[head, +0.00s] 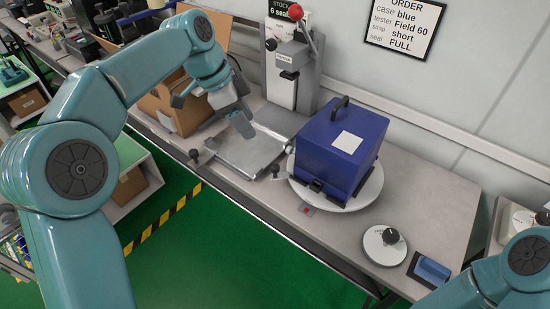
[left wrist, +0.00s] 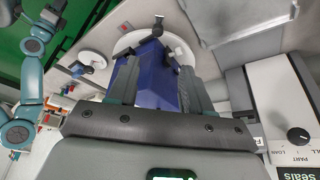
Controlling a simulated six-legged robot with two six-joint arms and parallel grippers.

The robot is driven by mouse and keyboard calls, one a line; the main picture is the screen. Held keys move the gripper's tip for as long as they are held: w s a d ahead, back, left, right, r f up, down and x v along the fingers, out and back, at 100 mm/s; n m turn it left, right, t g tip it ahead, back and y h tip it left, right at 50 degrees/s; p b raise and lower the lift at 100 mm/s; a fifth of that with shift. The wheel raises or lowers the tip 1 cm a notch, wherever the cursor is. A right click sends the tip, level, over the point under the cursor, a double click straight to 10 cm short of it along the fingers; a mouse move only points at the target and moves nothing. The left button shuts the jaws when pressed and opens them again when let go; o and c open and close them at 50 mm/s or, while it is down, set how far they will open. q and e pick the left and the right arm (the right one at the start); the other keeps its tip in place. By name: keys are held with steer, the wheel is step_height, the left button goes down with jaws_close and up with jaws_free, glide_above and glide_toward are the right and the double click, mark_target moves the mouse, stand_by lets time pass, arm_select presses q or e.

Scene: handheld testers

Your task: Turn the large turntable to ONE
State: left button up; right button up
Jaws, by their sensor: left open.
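The large turntable (head: 361,197) is a white disc on the bench, mostly hidden under a blue case (head: 340,145) with a black top handle and a white label. Dark clamps or stops sit at the case's lower edge. Its setting marks are too small to read. In the left wrist view the turntable's pale rim (left wrist: 128,40) shows behind the case (left wrist: 157,78). My left gripper (head: 241,124) is above the metal tray, left of the turntable and apart from it. Its fingers (left wrist: 160,85) are open and empty. My right arm shows at the lower right; its gripper is hidden.
A press with a red-knobbed lever (head: 295,12) stands behind the metal tray (head: 240,155). Cardboard boxes (head: 180,105) are at left. An order sign (head: 404,22) hangs on the wall.

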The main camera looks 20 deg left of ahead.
mark_target(275, 166)
arm_select(q)
steer(key=b+x, duration=0.1)
steer(key=x, duration=0.6)
steer(key=b+x, duration=0.1)
steer(key=x, duration=0.6)
steer(key=shift+s+d+f+b, duration=0.15)
steer(key=shift+d+f+b, duration=0.15)
steer(key=shift+f+b, duration=0.05)
steer(key=shift+d+f, duration=0.15)
steer(key=shift+f, duration=0.2)
steer(key=shift+c, duration=0.4)
jaws_close()
